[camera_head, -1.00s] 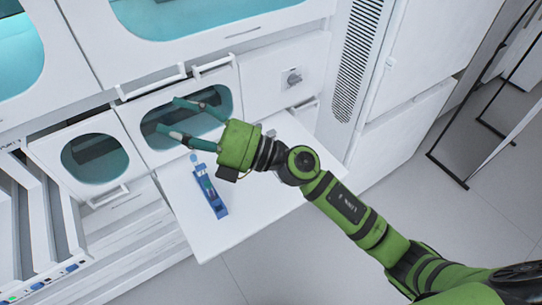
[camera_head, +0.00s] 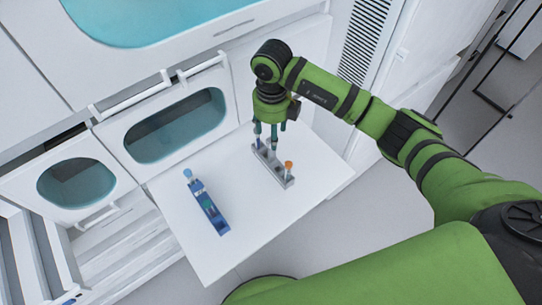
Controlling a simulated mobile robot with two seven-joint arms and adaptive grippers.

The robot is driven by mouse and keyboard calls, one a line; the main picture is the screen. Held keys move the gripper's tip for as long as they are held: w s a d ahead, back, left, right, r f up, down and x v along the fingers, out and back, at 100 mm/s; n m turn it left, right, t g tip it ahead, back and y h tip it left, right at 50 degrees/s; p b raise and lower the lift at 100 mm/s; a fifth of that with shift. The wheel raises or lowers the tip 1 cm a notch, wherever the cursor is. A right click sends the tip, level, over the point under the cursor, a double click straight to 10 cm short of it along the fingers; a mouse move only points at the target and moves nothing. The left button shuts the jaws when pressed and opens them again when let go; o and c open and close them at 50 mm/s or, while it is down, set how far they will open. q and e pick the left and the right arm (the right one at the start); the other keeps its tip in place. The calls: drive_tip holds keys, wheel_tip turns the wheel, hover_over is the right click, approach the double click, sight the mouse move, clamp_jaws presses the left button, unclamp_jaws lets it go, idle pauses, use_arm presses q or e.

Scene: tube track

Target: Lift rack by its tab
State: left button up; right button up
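A grey rack (camera_head: 277,174) lies on the white pull-out shelf (camera_head: 232,247), with an orange-topped piece (camera_head: 288,165) upright at its near end. A second, blue rack (camera_head: 213,214) with a light-blue round end lies to its left. My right gripper (camera_head: 267,143) points down at the far end of the grey rack, its fingertips close to the rack. A small blue piece shows beside the fingers. The fingers partly hide that end, so I cannot tell whether they close on a tab or touch it. My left gripper is not in view.
White cabinets with teal windows (camera_head: 175,125) and bar handles (camera_head: 130,97) stand behind the shelf. Open white drawers (camera_head: 30,255) are at the lower left. The shelf is bare between the racks and toward its near edge.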

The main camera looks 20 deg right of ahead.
sight(272, 154)
drive_tip(key=shift+s+f+p, duration=0.25)
drive_tip(key=shift+f+p, duration=0.2)
drive_tip(key=shift+f, duration=0.1)
drive_tip(key=shift+s+f+p, duration=0.2)
drive_tip(key=shift+f+p, duration=0.25)
drive_tip(key=shift+f, duration=0.1)
drive_tip(key=shift+w+f, duration=0.2)
drive_tip(key=shift+f, duration=1.1)
drive_tip(key=shift+w, duration=0.1)
clamp_jaws()
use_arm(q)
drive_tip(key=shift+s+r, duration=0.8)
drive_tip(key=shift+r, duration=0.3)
